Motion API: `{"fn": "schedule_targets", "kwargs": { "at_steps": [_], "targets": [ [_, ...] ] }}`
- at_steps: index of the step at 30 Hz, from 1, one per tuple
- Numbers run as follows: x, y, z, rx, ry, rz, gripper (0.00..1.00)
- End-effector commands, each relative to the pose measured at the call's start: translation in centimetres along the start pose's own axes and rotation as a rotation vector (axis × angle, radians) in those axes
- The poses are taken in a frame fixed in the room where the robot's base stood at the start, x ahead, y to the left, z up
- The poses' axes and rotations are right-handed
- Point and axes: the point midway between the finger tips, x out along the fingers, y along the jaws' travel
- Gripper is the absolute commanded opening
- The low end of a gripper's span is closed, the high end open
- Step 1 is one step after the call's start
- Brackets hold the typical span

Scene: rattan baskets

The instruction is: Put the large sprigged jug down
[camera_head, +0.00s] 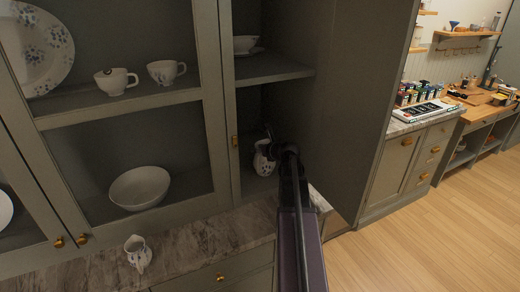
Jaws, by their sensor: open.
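A white jug with dark markings (262,164) stands upright in the lower right compartment of the grey cabinet (218,148). My gripper (270,148) is at the right side of this jug, near its top, at the end of my dark arm reaching in from below. The jaws are open, though the fingers are small and dark here. The gripper and arm hide part of the jug's right side. I cannot tell whether the fingers touch it. A second, patterned white jug (138,253) stands on the marble counter at the lower left.
A tall cabinet side panel (345,110) stands close on the right. Behind glass on the left are a white bowl (140,188) and two cups. Wooden floor (435,230) is clear at right.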

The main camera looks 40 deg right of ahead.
Motion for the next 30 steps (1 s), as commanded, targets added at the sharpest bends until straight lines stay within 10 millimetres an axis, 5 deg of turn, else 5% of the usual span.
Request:
{"fn": "schedule_targets", "kwargs": {
  "at_steps": [11, 30],
  "targets": [
    [-1.7, 0.1, 0.4, 0.001, 0.0, 0.0, 0.43],
    [-11.0, 0.1, 0.4, 0.0, 0.0, 0.0, 0.43]
  ]
}}
